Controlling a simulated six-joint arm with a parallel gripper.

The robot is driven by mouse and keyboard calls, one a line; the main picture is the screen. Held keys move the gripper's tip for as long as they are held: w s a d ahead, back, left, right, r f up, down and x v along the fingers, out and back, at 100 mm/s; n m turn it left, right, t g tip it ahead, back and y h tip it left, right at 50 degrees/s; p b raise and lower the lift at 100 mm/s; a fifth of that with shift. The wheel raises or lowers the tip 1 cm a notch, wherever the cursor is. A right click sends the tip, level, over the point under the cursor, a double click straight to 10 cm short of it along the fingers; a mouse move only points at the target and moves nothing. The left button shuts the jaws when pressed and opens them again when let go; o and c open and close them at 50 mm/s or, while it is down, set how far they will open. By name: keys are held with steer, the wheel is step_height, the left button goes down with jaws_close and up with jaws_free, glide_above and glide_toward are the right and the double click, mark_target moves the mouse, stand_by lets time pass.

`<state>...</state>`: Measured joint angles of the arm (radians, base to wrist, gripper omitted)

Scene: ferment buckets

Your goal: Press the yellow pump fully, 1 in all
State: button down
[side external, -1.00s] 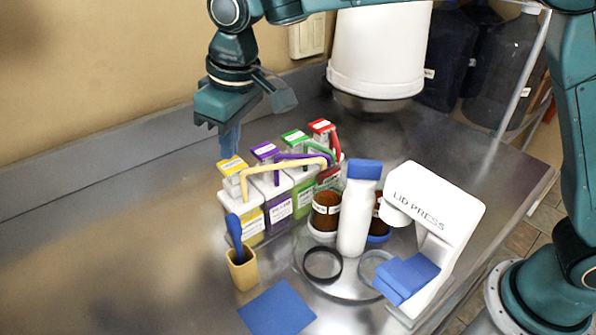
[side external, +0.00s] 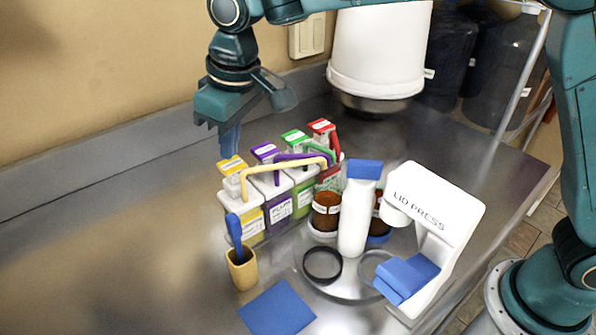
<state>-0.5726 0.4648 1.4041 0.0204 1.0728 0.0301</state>
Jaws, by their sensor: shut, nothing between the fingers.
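The yellow pump (side external: 232,166) tops the leftmost bottle (side external: 250,222) in a row of pump bottles. Its yellow-topped head stands raised, and a pale yellow spout (side external: 285,163) reaches out to the right. My gripper (side external: 230,148) points down with its blue fingers shut and empty. The fingertips are right at the far edge of the yellow pump's top in the picture; I cannot tell whether they touch it.
Purple (side external: 265,152), green (side external: 294,137) and red (side external: 321,127) pumps stand close by to the right. A yellow cup (side external: 242,272) with a blue-handled tool is in front. A white lid press (side external: 440,210), white bottle (side external: 355,215) and brown jar (side external: 326,212) stand to the right. The table at left is clear.

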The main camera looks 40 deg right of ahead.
mark_target(232, 164)
steer(key=shift+f, duration=1.8)
steer(key=shift+r, duration=0.2)
stand_by(0.3)
steer(key=shift+r, duration=1.6)
steer(key=shift+r, duration=0.1)
step_height(232, 164, up, 6)
steer(key=shift+f, duration=0.1)
stand_by(0.6)
steer(key=shift+d, duration=0.1)
